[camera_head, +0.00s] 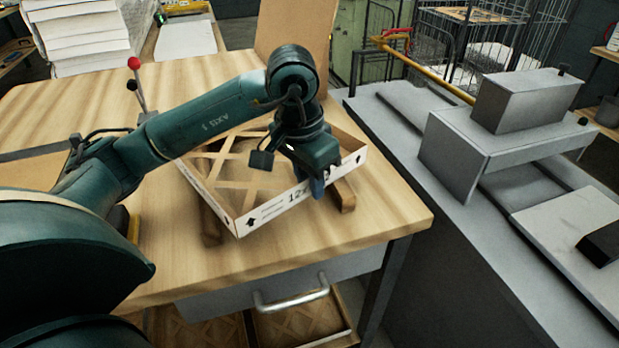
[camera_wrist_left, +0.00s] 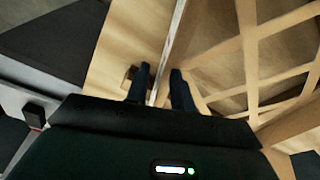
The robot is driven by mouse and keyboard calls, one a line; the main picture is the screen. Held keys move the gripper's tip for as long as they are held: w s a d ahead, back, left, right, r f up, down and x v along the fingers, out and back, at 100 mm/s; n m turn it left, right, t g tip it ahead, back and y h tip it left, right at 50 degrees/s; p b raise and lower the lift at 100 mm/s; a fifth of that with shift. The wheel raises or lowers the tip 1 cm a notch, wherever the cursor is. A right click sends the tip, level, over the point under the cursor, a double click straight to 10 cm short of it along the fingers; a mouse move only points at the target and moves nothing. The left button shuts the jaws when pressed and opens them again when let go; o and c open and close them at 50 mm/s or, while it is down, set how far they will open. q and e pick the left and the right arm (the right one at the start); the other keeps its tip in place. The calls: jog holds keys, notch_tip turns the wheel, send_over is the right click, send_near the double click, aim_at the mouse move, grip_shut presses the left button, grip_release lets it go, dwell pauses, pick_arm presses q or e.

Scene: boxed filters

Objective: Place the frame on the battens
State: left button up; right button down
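The frame (camera_head: 225,203) is a shallow, open, white-sided cardboard tray with a brown diagonal lattice and printed arrows. It is over the wooden table, and I cannot tell whether its underside touches the battens. The ends of two wooden battens stick out from under its near side, a right batten (camera_head: 346,197) and a left batten (camera_head: 211,228). My left gripper (camera_head: 317,187) points down at the frame's near printed wall. In the left wrist view its fingers (camera_wrist_left: 160,82) straddle the wall's thin edge (camera_wrist_left: 172,45), with small gaps showing. My right gripper is not in view.
The wooden table (camera_head: 380,205) has bare room around the frame. A brown panel (camera_head: 290,30) stands behind it, and a red-knobbed lever (camera_head: 134,64) is at the left. A grey bench with a metal box (camera_head: 525,98) is at the right. A drawer handle (camera_head: 290,298) protrudes below the table's front.

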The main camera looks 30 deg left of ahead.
pick_arm(q)
jog(key=shift+r, duration=0.15)
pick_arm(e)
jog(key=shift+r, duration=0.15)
pick_arm(q)
jog(key=shift+r+p, duration=0.25)
jog(key=shift+p, duration=0.05)
notch_tip(320, 180, up, 12)
jog(key=s, duration=0.1)
jog(key=shift+s+a+f+p, duration=0.25)
jog(key=shift+s+p, duration=0.05)
jog(key=shift+s, duration=0.1)
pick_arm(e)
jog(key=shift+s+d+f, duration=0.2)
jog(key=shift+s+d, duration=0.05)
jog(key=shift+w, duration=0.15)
pick_arm(q)
jog(key=shift+f, duration=0.1)
